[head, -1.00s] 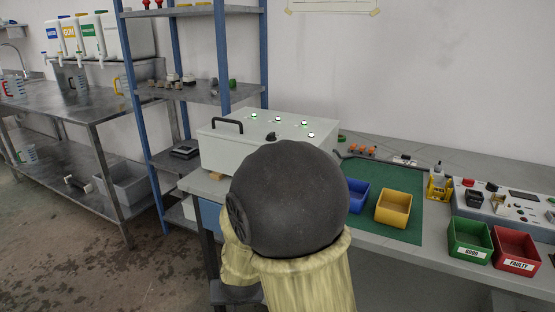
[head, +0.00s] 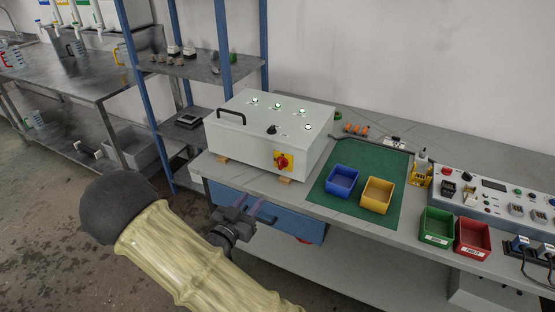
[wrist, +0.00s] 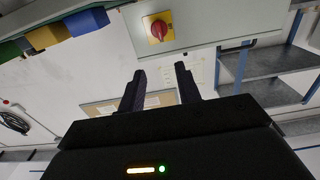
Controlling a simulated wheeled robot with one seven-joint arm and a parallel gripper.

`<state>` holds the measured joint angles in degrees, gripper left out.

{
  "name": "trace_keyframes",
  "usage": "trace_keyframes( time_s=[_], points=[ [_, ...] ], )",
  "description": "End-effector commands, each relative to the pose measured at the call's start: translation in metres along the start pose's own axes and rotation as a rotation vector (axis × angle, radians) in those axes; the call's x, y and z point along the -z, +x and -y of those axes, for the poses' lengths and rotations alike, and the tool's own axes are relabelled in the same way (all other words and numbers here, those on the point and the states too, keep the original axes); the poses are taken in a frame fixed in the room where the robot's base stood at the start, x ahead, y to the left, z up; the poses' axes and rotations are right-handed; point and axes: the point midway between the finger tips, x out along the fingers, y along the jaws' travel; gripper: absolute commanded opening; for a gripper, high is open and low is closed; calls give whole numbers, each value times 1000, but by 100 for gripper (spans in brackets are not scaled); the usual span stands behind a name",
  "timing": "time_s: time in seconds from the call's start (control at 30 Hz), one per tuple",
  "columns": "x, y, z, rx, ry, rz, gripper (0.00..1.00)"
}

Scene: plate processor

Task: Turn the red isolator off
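The red isolator (head: 283,160) is a red rotary knob on a yellow square plate. It sits on the front face of the white control box (head: 240,144), near its right end. It also shows in the wrist view (wrist: 158,28), near the top and beyond my fingertips. My gripper (head: 262,212) is in front of and below the box, apart from the isolator. Its two dark fingers (wrist: 160,74) are spread with nothing between them.
The box stands on a grey bench (head: 330,213). On the bench are a green mat (head: 330,200) with a blue bin (head: 341,182) and a yellow bin (head: 377,195), then green and red bins (head: 472,238). A blue-posted shelf (head: 183,85) stands at left.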

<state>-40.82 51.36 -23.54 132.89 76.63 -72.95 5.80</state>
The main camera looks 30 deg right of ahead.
Motion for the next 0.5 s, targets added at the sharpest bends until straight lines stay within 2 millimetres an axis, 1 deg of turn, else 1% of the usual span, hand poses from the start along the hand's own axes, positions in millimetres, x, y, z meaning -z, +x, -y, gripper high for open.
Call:
trace_keyframes(
  time_s=[0.27, 0.37, 0.5],
  points=[
    [-1, 2, 0, 1, 1, 3, 34],
    [-1, 9, 0, 0, 0, 3, 34],
    [-1, 27, 0, -2, 0, 3, 34]
  ],
)
